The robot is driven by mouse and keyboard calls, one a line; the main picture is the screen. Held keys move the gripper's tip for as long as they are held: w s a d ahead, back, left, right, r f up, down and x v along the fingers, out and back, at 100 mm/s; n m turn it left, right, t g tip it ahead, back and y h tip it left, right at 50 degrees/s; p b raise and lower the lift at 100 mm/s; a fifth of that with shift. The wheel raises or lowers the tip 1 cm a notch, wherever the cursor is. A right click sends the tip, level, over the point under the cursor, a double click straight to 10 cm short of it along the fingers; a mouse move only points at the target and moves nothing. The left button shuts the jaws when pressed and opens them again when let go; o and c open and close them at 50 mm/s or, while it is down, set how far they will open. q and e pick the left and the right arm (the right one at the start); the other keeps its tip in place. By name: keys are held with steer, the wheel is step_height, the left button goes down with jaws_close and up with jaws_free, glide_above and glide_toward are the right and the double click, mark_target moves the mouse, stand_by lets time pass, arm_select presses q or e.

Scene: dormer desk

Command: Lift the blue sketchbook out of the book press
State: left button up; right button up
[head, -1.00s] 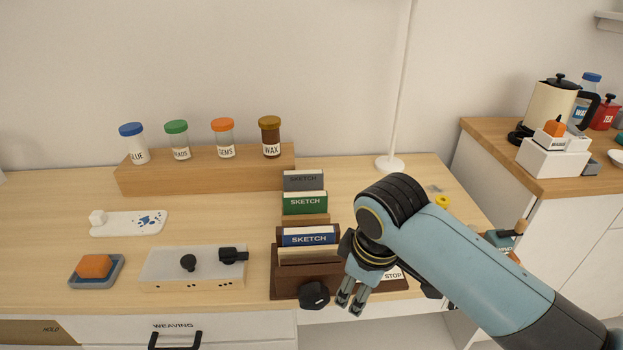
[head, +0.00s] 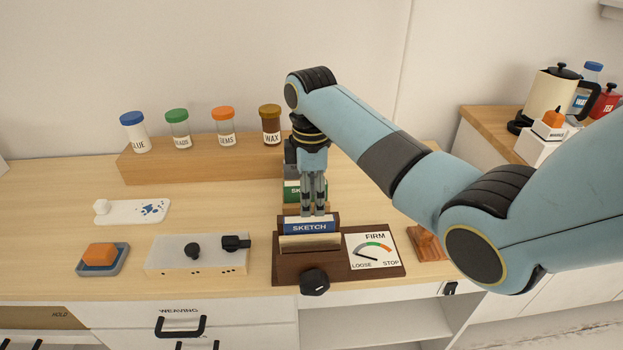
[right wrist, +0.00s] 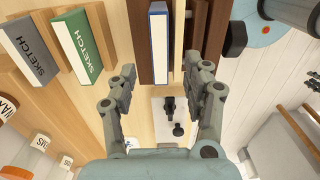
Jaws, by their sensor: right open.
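The blue sketchbook (head: 309,227) stands upright in the dark wooden book press (head: 388,271), its SKETCH label facing me. The press has a black knob (head: 314,282) in front and a dial card (head: 375,249) whose needle points toward LOOSE. My right gripper (head: 314,212) points down just above and behind the sketchbook, open and empty. In the right wrist view the sketchbook's pale top edge (right wrist: 158,45) lies ahead between the two open fingers (right wrist: 164,82), apart from them. My left gripper is not in view.
A green sketchbook (right wrist: 78,45) and a grey one (right wrist: 28,48) stand behind the press. A wooden riser (head: 205,165) with several lidded jars is at the back. A control box (head: 197,255) sits left of the press. The desk between is clear.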

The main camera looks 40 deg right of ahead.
mark_target(311, 221)
step_height(311, 221, down, 6)
steer(key=shift+r+b, duration=0.1)
steer(key=shift+b, duration=0.2)
jaws_close()
steer(key=c, duration=0.7)
jaws_free()
jaws_close()
steer(key=shift+s+a+r+p, duration=0.1)
steer(key=shift+s+p, duration=0.05)
steer(key=shift+p, duration=0.45)
steer(key=shift+r, duration=0.1)
